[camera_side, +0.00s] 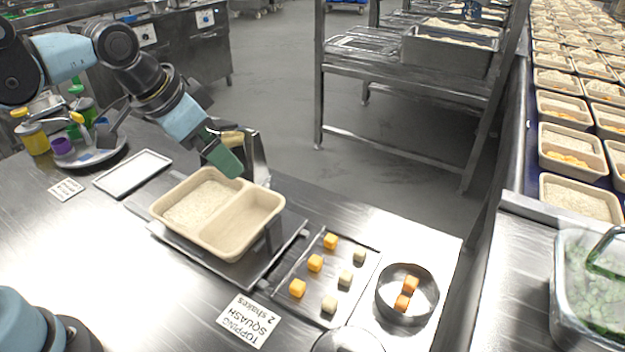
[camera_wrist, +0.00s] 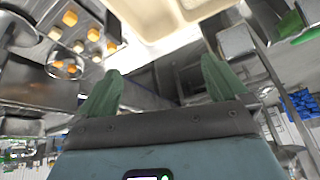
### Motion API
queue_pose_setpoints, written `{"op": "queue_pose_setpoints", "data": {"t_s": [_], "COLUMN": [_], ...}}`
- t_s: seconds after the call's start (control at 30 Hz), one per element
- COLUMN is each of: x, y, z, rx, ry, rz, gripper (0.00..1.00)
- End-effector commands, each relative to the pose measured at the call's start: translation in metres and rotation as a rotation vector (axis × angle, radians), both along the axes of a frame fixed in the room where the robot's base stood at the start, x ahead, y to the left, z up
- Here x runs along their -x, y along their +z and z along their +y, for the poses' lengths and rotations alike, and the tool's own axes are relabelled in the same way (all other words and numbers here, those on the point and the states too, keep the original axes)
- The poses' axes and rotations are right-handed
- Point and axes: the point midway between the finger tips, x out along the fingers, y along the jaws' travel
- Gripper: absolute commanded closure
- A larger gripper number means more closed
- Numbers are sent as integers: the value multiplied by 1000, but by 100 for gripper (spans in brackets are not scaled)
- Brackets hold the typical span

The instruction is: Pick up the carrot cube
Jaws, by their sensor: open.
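Several small cubes lie on a metal tray (camera_side: 318,277): a row of yellow-orange cubes (camera_side: 315,263) and a row of pale cubes (camera_side: 345,278). Two deeper orange cubes (camera_side: 402,302) lie in a round metal dish (camera_side: 379,300). No cube is marked as carrot; the orange ones fit best by colour. In the wrist view, orange cubes (camera_wrist: 93,34) show at upper left, near the round dish (camera_wrist: 53,72). My gripper (camera_side: 224,150) is above the far edge of the beige container, away from the cubes. Its green fingers (camera_wrist: 160,78) are apart with nothing between them.
The beige two-compartment container (camera_side: 243,249) holds rice in its left half; its right half is empty. A card reading "TOPPING SQUASH 2 shakes" (camera_side: 248,321) lies in front. A white tray (camera_side: 132,173) and a plate with bottles stand left. A clear greens container (camera_side: 590,325) stands right.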

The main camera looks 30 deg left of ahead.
Motion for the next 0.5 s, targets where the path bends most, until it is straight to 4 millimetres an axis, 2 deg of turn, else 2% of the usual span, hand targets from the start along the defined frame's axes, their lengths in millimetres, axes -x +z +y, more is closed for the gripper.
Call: {"op": "queue_pose_setpoints", "data": {"t_s": [0.03, 0.1, 0.33, 0.37, 0.5], "x": [11, 23, 48, 50, 53], "y": [-10, -21, -49, -51, -55], "z": [15, 29, 57, 59, 62], "rx": [18, 41, 92, 96, 103], "ry": [63, 138, 296, 306, 326], "rz": [-21, -50, -117, -121, -130], "gripper": [0, 0, 0, 2, 23]}}
